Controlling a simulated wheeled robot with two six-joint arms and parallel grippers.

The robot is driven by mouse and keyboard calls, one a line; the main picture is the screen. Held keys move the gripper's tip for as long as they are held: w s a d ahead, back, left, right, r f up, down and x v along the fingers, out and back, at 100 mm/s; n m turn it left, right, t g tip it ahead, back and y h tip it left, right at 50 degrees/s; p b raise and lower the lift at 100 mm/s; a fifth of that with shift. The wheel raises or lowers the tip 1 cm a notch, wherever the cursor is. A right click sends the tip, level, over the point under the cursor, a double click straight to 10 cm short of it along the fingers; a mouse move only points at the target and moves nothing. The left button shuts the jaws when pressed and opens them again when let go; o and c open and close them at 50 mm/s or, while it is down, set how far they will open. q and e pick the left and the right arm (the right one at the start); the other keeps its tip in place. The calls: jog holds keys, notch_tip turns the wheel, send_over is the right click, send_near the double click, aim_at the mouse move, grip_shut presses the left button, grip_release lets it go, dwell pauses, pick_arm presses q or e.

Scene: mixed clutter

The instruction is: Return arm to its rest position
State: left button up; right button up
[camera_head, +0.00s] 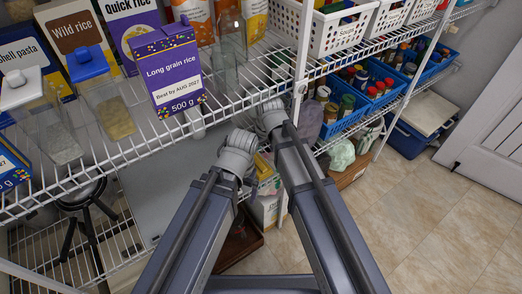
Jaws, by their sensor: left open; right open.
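My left gripper (238,148) is at the end of the arm from the lower left, just in front of the wire shelf's front edge. My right gripper (266,114) is a little higher and further right, close to the front edge of the same shelf. Both are open, and nothing shows held in either. Their fingers are small and partly hidden by the grey wrists. The purple long grain rice box (172,72) stands upright on the shelf, up and left of both grippers, apart from them.
The white wire shelf (130,150) holds clear containers with blue (103,92) and white (40,115) lids, and a clear glass (226,72). White baskets (330,32) stand at the upper right, with blue bins (345,120) of jars below. The tiled floor (430,225) at right is clear.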

aim_at(259, 161)
jog(key=shift+f, duration=0.25)
jog(key=f+b, duration=0.2)
jog(key=w+a+f+b, duration=0.1)
jog(key=f+b, duration=0.4)
jog(key=shift+w+a+f+b, duration=0.15)
jog(key=shift+b, duration=0.25)
jog(key=shift+r+p, duration=0.4)
jog(key=shift+f, duration=0.1)
